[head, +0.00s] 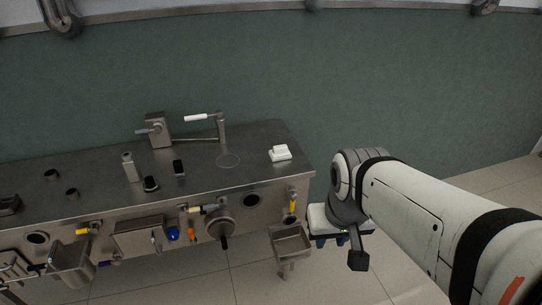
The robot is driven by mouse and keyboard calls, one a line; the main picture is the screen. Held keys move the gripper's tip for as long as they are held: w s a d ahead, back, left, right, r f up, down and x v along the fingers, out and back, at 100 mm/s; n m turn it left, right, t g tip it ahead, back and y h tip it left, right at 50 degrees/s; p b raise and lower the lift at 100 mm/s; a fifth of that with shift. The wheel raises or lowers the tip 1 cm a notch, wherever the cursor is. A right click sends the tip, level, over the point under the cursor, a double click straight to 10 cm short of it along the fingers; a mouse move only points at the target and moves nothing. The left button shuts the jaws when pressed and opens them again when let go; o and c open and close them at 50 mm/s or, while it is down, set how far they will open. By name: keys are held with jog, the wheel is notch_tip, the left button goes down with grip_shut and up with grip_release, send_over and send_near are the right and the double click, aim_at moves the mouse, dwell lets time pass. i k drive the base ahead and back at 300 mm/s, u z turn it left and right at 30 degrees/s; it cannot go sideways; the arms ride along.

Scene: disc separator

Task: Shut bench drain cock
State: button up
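The steel bench (255,150) stands along the green wall, with several cocks on its front. A yellow-handled cock (292,207) sits at the right end above a small steel basin (291,243). Another yellow handle (83,231) is at the left. An orange handle (193,234) and a blue knob (173,234) are near the middle. I cannot tell which is the drain cock, nor its open or shut position. My arm reaches in from the right; the dark end part of my gripper (358,261) hangs right of the basin, apart from the cocks. Its fingers are not clear.
A round housing with a dark handle (220,229) projects from the bench front. A steel box (139,236) and a left basin (72,263) also project. A white block (280,153) and a swing tap (221,127) stand on top. Tiled floor is open in front.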

aim_at(293, 195)
jog(key=u, duration=2.9)
jog(key=k, duration=1.05)
jog(key=z, duration=1.5)
jog(key=i, duration=1)
jog(key=u, duration=0.05)
